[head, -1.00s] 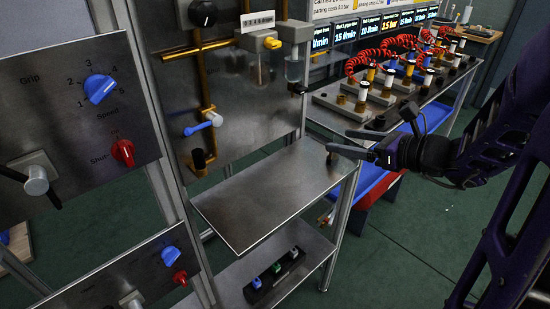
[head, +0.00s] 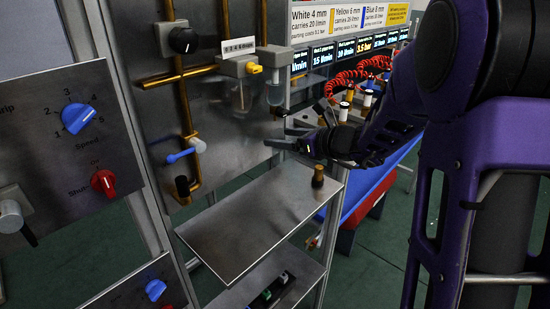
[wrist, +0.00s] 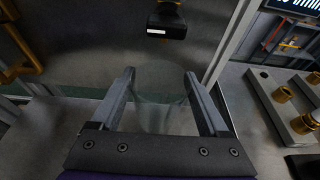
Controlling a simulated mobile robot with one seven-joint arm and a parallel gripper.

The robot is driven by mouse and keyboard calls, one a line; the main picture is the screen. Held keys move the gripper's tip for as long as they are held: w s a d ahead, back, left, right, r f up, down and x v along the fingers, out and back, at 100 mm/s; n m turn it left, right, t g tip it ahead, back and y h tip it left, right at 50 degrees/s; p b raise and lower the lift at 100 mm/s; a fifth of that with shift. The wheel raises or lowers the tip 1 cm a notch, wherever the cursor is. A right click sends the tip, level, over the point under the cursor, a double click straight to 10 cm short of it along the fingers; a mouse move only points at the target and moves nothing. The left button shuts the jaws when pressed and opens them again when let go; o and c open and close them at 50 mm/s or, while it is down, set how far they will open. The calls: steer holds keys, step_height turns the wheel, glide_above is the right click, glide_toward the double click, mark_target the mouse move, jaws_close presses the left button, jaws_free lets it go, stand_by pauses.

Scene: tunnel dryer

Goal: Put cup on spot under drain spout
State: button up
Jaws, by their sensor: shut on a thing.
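The cup (wrist: 160,98) is clear and glassy. In the wrist view it stands between the two fingers of my gripper (wrist: 159,76), which is shut on it. In the head view my gripper (head: 280,137) is in front of the metal panel, above the shelf; the cup cannot be made out there. The drain spout (head: 279,111) seems to be the dark fitting below the right clear bowl, just above my fingertips. I cannot make out a marked spot.
The bare metal shelf (head: 245,225) lies below my gripper, with a small brass and black fitting (head: 318,177) at its right end. A blue-handled valve (head: 185,151) is on the panel to the left. Brass fittings (wrist: 282,94) stand at the right in the wrist view.

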mark_target(276, 156)
steer(key=shift+w+a, duration=0.75)
steer(key=shift+a, duration=0.05)
steer(key=shift+w+a+f+b, duration=0.1)
steer(key=shift+f+b, duration=0.05)
steer(key=shift+f, duration=0.45)
steer(key=shift+w+a+f+b, duration=0.1)
steer(key=shift+f+b, duration=0.05)
steer(key=shift+f, duration=0.4)
step_height(276, 156, down, 4)
steer(key=shift+f+b, duration=0.1)
steer(key=shift+b, duration=0.4)
steer(key=shift+w+a+f, duration=0.1)
steer(key=shift+f, duration=0.2)
steer(key=shift+f, duration=0.15)
steer(key=o, duration=1.2)
